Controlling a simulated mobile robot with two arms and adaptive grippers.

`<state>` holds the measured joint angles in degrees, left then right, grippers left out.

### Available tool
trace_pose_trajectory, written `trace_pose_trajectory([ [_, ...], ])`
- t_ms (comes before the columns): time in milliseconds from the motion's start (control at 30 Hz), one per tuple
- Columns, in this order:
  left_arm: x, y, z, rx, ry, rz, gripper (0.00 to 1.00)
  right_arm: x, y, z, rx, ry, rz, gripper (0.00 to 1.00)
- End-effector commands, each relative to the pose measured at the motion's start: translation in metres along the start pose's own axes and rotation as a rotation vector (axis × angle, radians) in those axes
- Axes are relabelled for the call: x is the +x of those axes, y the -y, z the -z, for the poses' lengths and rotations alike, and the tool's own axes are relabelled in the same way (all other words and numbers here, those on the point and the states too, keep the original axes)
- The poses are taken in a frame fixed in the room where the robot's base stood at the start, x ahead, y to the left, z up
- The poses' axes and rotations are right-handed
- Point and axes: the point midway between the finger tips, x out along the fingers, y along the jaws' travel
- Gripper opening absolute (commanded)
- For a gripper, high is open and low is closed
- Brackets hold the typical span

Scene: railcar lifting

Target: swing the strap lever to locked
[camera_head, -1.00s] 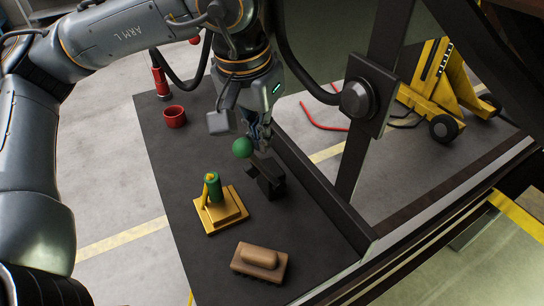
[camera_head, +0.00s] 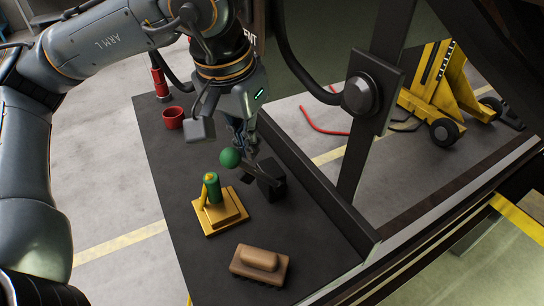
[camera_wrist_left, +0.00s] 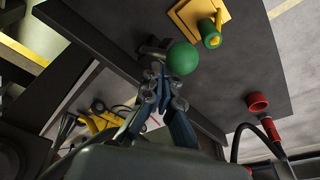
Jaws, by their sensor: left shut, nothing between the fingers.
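The strap lever has a green ball knob (camera_head: 230,158) on a dark arm that runs to a black block (camera_head: 271,181) on the dark bench. The knob also shows in the wrist view (camera_wrist_left: 182,58), just beyond my fingertips. My left gripper (camera_head: 246,147) is shut and empty, its fingers beside the lever's knob end on the rail side. Whether the fingers touch the lever is hard to tell. The lever arm's middle is partly hidden near the fingers. My right gripper is in neither view.
A yellow base with a green handle (camera_head: 211,187) stands close to the knob. A brown brush-like block (camera_head: 260,262) lies nearer. A red cup (camera_head: 173,117) and red bottle-like object (camera_head: 160,82) are farther back. A raised dark rail (camera_head: 318,192) edges the bench's right side.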

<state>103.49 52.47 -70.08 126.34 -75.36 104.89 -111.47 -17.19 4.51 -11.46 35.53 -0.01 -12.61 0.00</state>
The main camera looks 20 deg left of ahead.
Motion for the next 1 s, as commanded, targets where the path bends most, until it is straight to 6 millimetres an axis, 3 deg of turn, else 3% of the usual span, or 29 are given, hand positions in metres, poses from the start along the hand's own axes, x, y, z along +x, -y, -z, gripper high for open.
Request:
trace_pose_trajectory([
  [1000,0.005,0.008,-0.015,0.001,0.001,0.000,0.00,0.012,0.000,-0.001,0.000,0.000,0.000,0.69],
])
